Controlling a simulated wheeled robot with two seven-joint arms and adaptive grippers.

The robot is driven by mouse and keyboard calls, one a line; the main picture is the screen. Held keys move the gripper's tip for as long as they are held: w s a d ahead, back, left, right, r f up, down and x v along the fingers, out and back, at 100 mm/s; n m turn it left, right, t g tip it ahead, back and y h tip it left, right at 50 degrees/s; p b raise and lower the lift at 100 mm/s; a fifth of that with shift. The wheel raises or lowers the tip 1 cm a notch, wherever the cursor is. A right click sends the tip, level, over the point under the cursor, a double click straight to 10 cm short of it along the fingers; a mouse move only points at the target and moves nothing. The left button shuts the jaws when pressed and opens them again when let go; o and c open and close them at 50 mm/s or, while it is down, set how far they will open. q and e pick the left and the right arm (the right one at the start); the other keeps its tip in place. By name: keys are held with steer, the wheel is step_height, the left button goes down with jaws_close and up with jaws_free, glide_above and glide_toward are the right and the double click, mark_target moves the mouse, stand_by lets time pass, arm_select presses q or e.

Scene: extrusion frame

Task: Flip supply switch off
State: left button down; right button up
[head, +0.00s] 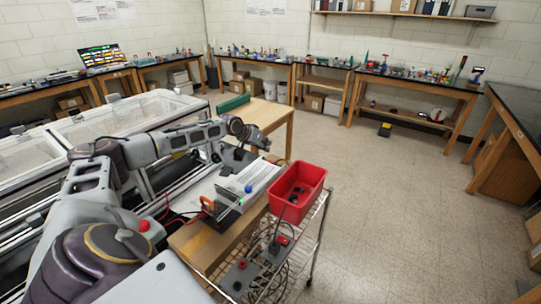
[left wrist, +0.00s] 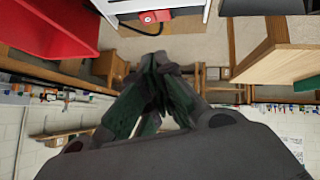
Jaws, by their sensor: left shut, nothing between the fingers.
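The silver supply box (head: 254,177) stands on the wooden bench, with a blue knob and an orange lead at its front. In the left wrist view its pale casing (left wrist: 188,5) shows at the top edge. A small red part (left wrist: 155,16) there looks like the supply switch, with a black cable beside it; its position cannot be read. My left gripper (head: 236,161) is behind the box in the head view. Its dark green-padded fingers (left wrist: 157,62) are shut and empty, below the red part in the wrist picture and apart from it. My right gripper is not in view.
A red bin (head: 297,189) with dark items stands right of the supply on a wire cart (head: 312,235). The bin also shows close by in the wrist view (left wrist: 50,25). A wooden table (head: 262,113) with a green item stands behind. Open floor lies right.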

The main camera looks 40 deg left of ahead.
mark_target(271, 162)
arm_select(q)
steer(key=shift+x, duration=1)
steer(key=f, duration=0.1)
steer(key=d+f+p, duration=0.1)
steer(key=f, duration=0.1)
steer(key=shift+f, duration=0.1)
steer(key=shift+d+f, duration=0.1)
steer(key=shift+f, duration=0.2)
steer(key=shift+w, duration=0.1)
